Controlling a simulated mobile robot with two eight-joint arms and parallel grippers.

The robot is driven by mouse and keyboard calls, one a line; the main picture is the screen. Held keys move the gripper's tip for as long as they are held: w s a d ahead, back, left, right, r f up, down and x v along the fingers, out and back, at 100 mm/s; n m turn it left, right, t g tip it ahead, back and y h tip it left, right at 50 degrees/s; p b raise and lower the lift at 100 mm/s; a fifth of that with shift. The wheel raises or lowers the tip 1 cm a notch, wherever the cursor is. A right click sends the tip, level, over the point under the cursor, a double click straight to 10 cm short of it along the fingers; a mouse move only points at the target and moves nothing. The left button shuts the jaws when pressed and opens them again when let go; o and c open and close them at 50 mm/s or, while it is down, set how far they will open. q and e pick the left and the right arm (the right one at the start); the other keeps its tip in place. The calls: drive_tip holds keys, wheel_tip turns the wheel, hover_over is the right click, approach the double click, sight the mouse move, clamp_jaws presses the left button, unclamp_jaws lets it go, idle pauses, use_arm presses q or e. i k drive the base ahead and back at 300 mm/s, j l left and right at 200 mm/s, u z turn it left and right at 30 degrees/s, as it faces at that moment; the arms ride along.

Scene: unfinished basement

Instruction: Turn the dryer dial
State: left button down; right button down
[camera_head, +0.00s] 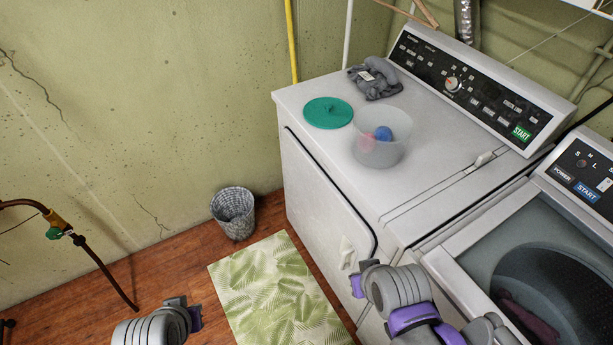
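The dryer (310,115) is a white machine with a front door, against the wall. Its dial (452,84) is a small round knob with a red mark and light ring, on the black control panel (490,95) at the top back. My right gripper (362,277) is low in front of the dryer door, well below and left of the dial, touching nothing that I can make out. My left gripper (188,312) is at the bottom, over the floor left of the mat. Both look empty, but their finger gaps are unclear.
On the dryer top are a clear tub (378,153) with coloured balls, a green lid (328,112) and grey cloth (374,79). A washer (460,270) with an open drum stands right.

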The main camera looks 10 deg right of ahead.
sight(453, 84)
drive_tip(key=z, duration=1.4)
drive_tip(key=i+j, duration=0.1)
drive_tip(key=j, duration=0.25)
drive_tip(key=i+j, duration=0.1)
drive_tip(key=j, duration=0.25)
drive_tip(key=i+j, duration=0.1)
drive_tip(key=j, duration=0.25)
drive_tip(key=i+j, duration=0.15)
drive_tip(key=j, duration=0.2)
drive_tip(key=i+j, duration=0.1)
drive_tip(key=j, duration=0.25)
